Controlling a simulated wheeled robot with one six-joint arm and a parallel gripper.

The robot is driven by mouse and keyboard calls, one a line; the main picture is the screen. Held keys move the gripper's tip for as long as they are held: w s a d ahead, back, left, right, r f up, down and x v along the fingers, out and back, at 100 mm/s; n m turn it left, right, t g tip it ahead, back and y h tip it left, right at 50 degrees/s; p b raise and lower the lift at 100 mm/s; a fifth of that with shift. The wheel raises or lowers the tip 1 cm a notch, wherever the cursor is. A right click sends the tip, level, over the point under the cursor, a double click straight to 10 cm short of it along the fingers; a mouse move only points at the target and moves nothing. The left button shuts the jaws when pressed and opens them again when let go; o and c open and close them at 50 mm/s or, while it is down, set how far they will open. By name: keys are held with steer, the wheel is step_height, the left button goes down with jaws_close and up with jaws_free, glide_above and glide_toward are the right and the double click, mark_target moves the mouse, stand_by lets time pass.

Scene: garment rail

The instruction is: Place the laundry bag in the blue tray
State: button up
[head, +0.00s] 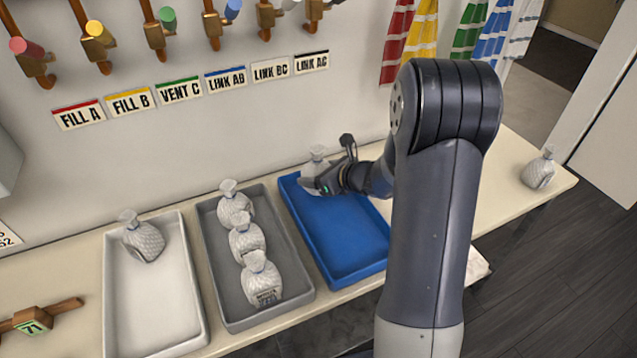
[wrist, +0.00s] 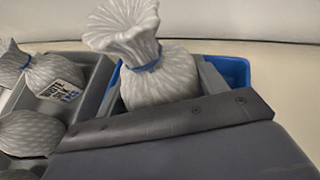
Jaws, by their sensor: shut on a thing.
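A pale grey laundry bag with a tied neck (head: 315,168) is at the far left corner of the blue tray (head: 345,235). My gripper (head: 325,182) is shut on this bag, over the back of the tray. The bag also shows in the wrist view (wrist: 155,75), upright with a blue tie at its neck and a blue tray wall behind it. Its lower part is hidden by my gripper, so I cannot tell whether it touches the tray floor. The rest of the blue tray is empty where I can see it.
A grey tray (head: 290,272) left of the blue tray holds three bags in a row. A white tray (head: 150,305) farther left holds one bag (head: 142,238). Another bag (head: 539,168) stands at the table's right end. Labelled valves line the wall above.

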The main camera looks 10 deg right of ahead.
steer(key=shift+f, duration=1.2)
steer(key=shift+f, duration=0.1)
steer(key=shift+f+b, duration=0.15)
steer(key=shift+b, duration=0.2)
steer(key=o, duration=1.1)
steer(key=shift+r+p, duration=0.4)
steer(key=shift+p, duration=0.05)
steer(key=v, duration=1.2)
steer(key=shift+f, duration=0.2)
